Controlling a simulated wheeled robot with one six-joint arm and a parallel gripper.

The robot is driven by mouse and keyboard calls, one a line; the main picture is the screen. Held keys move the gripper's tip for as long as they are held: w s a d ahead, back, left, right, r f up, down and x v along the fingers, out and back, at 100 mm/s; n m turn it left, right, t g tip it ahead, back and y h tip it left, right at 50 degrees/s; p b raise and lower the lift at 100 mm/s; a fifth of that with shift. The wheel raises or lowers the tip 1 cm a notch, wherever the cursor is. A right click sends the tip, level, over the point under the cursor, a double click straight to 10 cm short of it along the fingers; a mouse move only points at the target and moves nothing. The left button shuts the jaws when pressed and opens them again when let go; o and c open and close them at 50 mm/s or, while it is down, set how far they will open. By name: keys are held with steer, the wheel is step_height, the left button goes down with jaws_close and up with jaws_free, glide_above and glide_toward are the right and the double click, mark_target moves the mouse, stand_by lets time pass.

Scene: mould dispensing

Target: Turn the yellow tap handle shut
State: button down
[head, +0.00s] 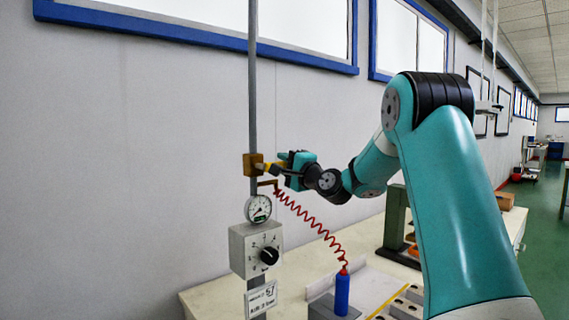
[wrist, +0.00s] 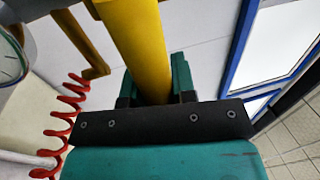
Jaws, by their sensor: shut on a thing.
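The yellow tap handle (head: 271,167) sticks out to the right from a brass valve body (head: 252,164) on a vertical grey pipe (head: 253,80). It lies roughly level, across the pipe. My gripper (head: 287,166) is at the handle's outer part, coming from the right. In the wrist view the yellow handle (wrist: 137,42) runs down between the two teal fingers of my gripper (wrist: 152,88), which are shut on it. The dark bracket of my gripper hides the handle's near end.
Below the valve are a round gauge (head: 258,208) and a grey box (head: 257,242) with a black knob. A brass elbow (wrist: 91,48) and a red coiled hose (head: 308,219) pass close under my gripper. The hose runs to a blue cylinder (head: 342,292) above the bench (head: 205,298).

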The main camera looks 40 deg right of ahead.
steer(key=shift+f, duration=0.1)
steer(key=c, duration=0.9)
jaws_free()
steer(key=s+f+b, duration=0.1)
steer(key=s+b, duration=0.1)
steer(key=s, duration=0.3)
steer(key=s+f+b, duration=0.1)
steer(key=s+b, duration=0.2)
steer(key=s, duration=0.3)
steer(key=s+f+b, duration=0.1)
steer(key=s+b, duration=0.1)
steer(key=s, duration=0.4)
steer(key=shift+d+f, duration=0.15)
